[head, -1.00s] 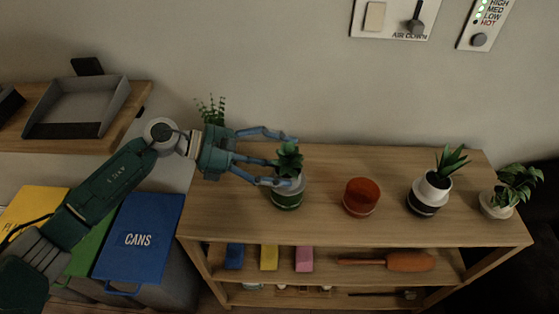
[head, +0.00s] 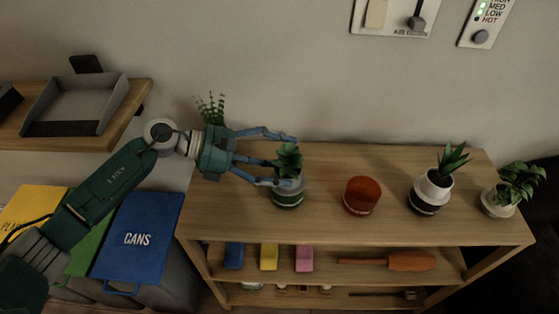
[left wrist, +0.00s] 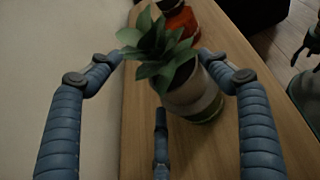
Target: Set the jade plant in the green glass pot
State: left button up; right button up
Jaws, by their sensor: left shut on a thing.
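The jade plant (head: 288,158), with thick green leaves, is between the fingers of my left gripper (head: 281,161) at the left part of the shelf top. It also shows in the left wrist view (left wrist: 160,52), with a pale grey pot (left wrist: 188,92) under its leaves. The gripper is shut on it. The green glass pot (head: 287,201) is directly below, with a pale band. The grey pot appears to be in its mouth, but I cannot tell whether it rests on the bottom.
A red pot (head: 361,195) stands to the right, then a spiky plant (head: 452,164) in a white and black pot and a leafy plant (head: 517,183) in a white pot. A fern-like plant (head: 211,110) is behind my gripper. The front of the wooden shelf top (head: 330,229) is clear.

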pick_arm(q)
jog(key=shift+f, duration=0.2)
jog(key=o, duration=0.9)
jog(key=shift+o, duration=0.2)
